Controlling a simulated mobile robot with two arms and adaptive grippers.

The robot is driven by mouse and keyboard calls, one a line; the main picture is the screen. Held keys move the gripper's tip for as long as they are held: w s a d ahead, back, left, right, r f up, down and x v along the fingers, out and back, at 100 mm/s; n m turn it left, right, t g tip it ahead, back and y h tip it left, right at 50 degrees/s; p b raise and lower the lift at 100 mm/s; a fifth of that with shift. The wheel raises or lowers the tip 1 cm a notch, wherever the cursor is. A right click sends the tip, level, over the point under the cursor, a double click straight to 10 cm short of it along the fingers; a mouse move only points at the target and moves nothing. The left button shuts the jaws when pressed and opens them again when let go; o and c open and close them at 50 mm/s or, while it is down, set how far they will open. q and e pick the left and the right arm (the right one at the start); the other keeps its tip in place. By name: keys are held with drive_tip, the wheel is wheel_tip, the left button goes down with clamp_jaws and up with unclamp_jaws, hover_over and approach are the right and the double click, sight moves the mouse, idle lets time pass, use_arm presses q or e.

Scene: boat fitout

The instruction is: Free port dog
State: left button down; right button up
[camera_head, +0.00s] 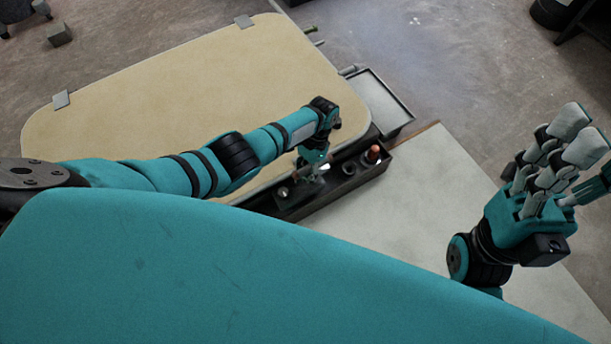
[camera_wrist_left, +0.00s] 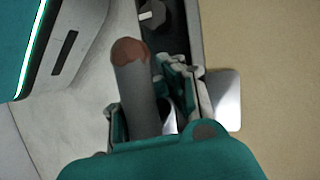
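My left gripper (camera_head: 312,172) points down into a dark narrow tray (camera_head: 335,188) beside a beige panel. In the left wrist view, a grey rod with a reddish-brown end (camera_wrist_left: 137,88) shows between the spread fingers of the left gripper (camera_wrist_left: 150,112). Whether the fingers touch it is unclear, as its lower part is hidden by the gripper. A short post with an orange-brown top (camera_head: 373,153) stands at the tray's right part in the head view. I cannot tell which part is the port dog. My right gripper (camera_head: 562,145) is raised at the right, fingers apart, empty.
The large beige panel (camera_head: 190,85) has grey clips (camera_head: 62,99) at its corners. A hexagonal knob (camera_wrist_left: 152,13) sits in the tray ahead of the left gripper. A pale surface (camera_head: 430,205) lies right of the tray. A shallow grey tray (camera_head: 378,97) adjoins the panel.

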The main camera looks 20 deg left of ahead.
use_arm(q)
drive_tip(key=shift+w+d+r+m, duration=0.3)
drive_tip(key=shift+w+d+m, duration=0.1)
drive_tip(key=shift+d+m, duration=0.25)
drive_tip(key=c, duration=2)
unclamp_jaws()
drive_tip(key=o, duration=0.9)
drive_tip(key=shift+s+a+f+y, duration=0.15)
drive_tip(key=shift+y, duration=0.15)
drive_tip(key=shift+a, duration=0.1)
drive_tip(key=shift+w+r, duration=0.2)
drive_tip(key=shift+r, duration=0.3)
drive_tip(key=v, duration=0.7)
drive_tip(key=shift+d+r, duration=0.1)
drive_tip(key=shift+d, duration=0.2)
